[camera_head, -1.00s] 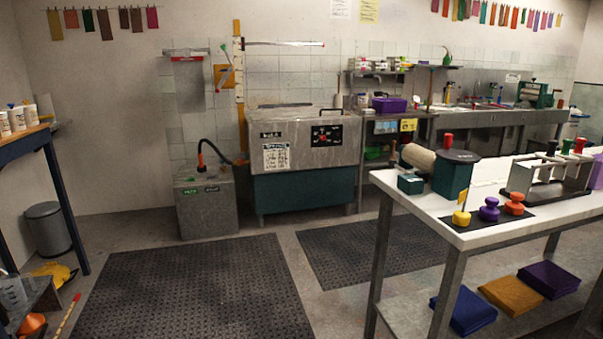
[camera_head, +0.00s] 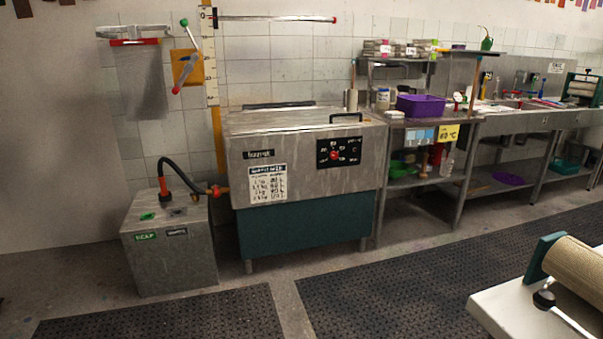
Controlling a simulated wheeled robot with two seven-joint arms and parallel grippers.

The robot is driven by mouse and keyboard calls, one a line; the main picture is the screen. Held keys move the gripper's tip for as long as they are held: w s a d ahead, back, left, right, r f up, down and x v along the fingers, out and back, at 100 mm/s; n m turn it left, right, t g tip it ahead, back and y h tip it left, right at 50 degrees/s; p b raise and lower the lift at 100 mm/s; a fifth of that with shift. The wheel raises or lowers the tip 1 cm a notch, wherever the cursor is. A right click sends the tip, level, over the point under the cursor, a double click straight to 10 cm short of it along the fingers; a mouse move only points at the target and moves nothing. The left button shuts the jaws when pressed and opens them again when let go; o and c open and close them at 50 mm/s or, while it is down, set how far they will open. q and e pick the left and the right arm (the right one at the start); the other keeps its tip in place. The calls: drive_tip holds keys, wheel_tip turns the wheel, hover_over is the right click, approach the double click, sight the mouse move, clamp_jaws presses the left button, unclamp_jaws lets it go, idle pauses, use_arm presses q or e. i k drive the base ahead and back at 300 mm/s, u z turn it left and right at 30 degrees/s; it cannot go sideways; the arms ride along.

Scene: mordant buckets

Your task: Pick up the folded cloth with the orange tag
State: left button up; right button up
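No folded cloth with an orange tag can be made out in the head view. A grey cloth (camera_head: 139,85) hangs flat on the wall at the upper left, under a rail with a red strip; it is not folded. Neither of my grippers is in view.
A steel vat (camera_head: 300,165) with a teal base stands against the tiled wall, a grey box (camera_head: 170,245) to its left. A steel shelf unit holds a purple bin (camera_head: 421,106). Dark floor mats (camera_head: 420,270) lie in front. A white table corner (camera_head: 510,305) with a roller is at lower right.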

sight(396, 115)
drive_tip(key=i, duration=3)
drive_tip(key=z, duration=2.35)
drive_tip(key=i, duration=4.25)
drive_tip(key=u, duration=2.85)
